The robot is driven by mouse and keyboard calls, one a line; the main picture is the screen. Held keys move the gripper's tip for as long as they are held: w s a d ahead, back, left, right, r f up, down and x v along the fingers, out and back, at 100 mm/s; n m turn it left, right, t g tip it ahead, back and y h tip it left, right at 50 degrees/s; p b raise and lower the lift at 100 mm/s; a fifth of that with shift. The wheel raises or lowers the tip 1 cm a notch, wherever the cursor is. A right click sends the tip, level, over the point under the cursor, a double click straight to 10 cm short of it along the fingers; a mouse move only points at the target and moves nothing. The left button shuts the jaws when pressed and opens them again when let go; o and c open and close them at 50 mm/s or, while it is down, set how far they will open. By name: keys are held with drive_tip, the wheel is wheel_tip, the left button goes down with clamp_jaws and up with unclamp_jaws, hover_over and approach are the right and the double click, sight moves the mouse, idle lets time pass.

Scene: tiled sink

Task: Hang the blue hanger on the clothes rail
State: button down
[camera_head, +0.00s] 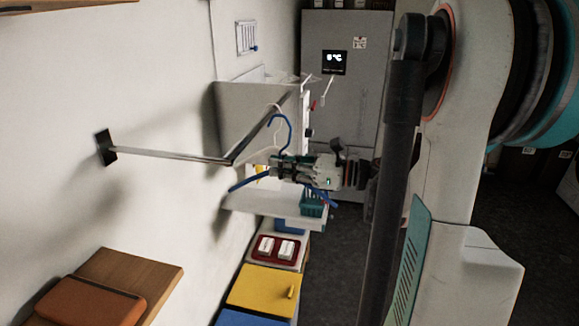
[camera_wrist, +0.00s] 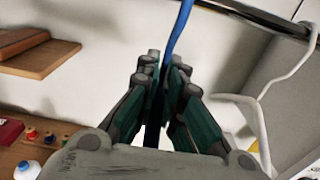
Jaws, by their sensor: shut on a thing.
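The blue hanger (camera_head: 237,185) is in my gripper (camera_head: 277,167) in the head view. Its hook stands up above the fingers, close to the rail, and its arms spread out below on both sides. In the wrist view, the blue hanger (camera_wrist: 180,30) rises from between the fingers of my gripper (camera_wrist: 165,75), which are shut on it. The metal clothes rail (camera_head: 170,155) runs out from the left wall and bends towards the back. In the wrist view the rail (camera_wrist: 260,15) crosses the top right. I cannot tell whether the hook touches the rail.
A white hanger (camera_wrist: 262,105) hangs at the right in the wrist view, near the blue one. A wooden shelf with a brown case (camera_head: 90,302) juts from the wall at lower left. A yellow cabinet (camera_head: 262,288) stands below. A grey fridge-like cabinet (camera_head: 345,100) is behind.

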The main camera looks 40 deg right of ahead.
sight(256, 176)
drive_tip(key=shift+p+x, duration=0.45)
drive_tip(key=shift+x, duration=2.95)
drive_tip(key=shift+f+b, duration=1.25)
drive_tip(key=shift+f, duration=0.1)
drive_tip(key=c, duration=1.7)
unclamp_jaws()
drive_tip(key=shift+o, duration=0.2)
drive_tip(key=v, duration=1.2)
drive_tip(key=shift+f, duration=0.1)
